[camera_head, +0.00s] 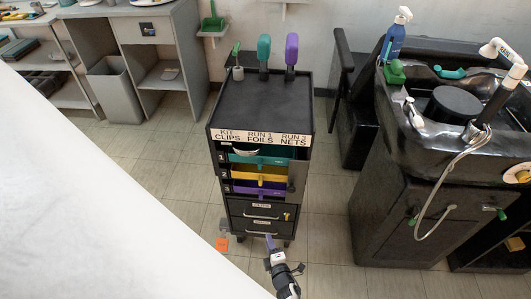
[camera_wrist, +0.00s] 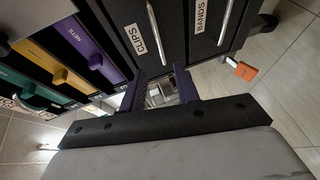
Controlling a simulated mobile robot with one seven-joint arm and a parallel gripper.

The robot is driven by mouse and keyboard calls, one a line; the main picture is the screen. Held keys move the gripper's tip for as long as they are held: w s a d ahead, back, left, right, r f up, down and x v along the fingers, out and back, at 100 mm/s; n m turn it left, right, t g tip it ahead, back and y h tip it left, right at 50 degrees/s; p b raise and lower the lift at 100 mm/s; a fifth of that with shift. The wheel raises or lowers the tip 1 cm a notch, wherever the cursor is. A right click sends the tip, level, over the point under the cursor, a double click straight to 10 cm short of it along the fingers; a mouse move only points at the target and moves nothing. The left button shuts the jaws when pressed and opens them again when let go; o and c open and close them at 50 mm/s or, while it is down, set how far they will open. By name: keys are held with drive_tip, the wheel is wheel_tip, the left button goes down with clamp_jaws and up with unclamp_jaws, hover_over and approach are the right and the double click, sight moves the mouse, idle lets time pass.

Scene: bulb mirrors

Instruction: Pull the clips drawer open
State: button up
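The clips drawer (camera_head: 245,209) is the upper of two black drawers low in the cart; it looks closed. In the wrist view its CLIPS label (camera_wrist: 135,40) and silver bar handle (camera_wrist: 156,32) show. My gripper (camera_head: 269,239) is low at the cart front in the head view, near the lower drawer's handle. In the wrist view my gripper (camera_wrist: 160,75) has its two purple fingers apart with nothing held. The near end of the clips handle appears between the fingertips; I cannot tell how far beyond them it is.
The BANDS drawer (camera_wrist: 200,16) is beside it, with its own bar handle (camera_wrist: 225,20). Teal, yellow and purple drawers (camera_head: 260,172) sit above. An orange tag (camera_head: 222,244) is low left of the cart. A black basin unit (camera_head: 410,200) stands right; floor shows between.

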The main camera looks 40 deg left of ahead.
drive_tip(key=b+x, duration=0.5)
drive_tip(key=x, duration=0.7)
drive_tip(key=shift+r, duration=0.1)
clamp_jaws()
